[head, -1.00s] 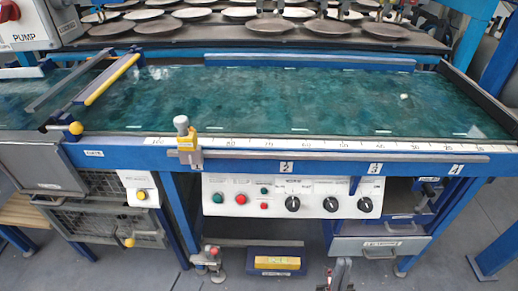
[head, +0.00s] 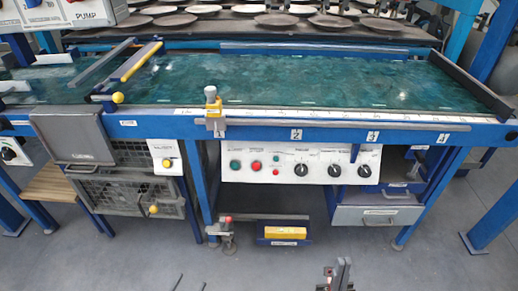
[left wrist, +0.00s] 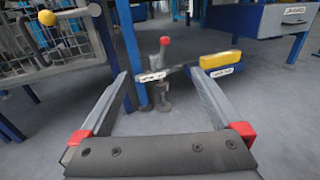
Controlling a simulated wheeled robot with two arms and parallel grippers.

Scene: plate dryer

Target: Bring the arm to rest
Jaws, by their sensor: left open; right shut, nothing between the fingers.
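My left gripper (head: 190,284) shows only as two dark fingertips at the bottom edge of the head view. My right gripper (head: 338,274) is at the bottom of the head view, right of centre. Its fingers are together and pointing up, with nothing held. Both grippers show low in the picture, in front of the plate dryer (head: 300,80), apart from it.
The dryer's blue frame carries a control panel (head: 300,166) with knobs and buttons. Below are a drawer (head: 376,216), a wire cage (head: 130,190) and a yellow-topped pedal (head: 285,229). A wooden step (head: 55,188) stands at left. Grey floor (head: 240,262) in front is clear.

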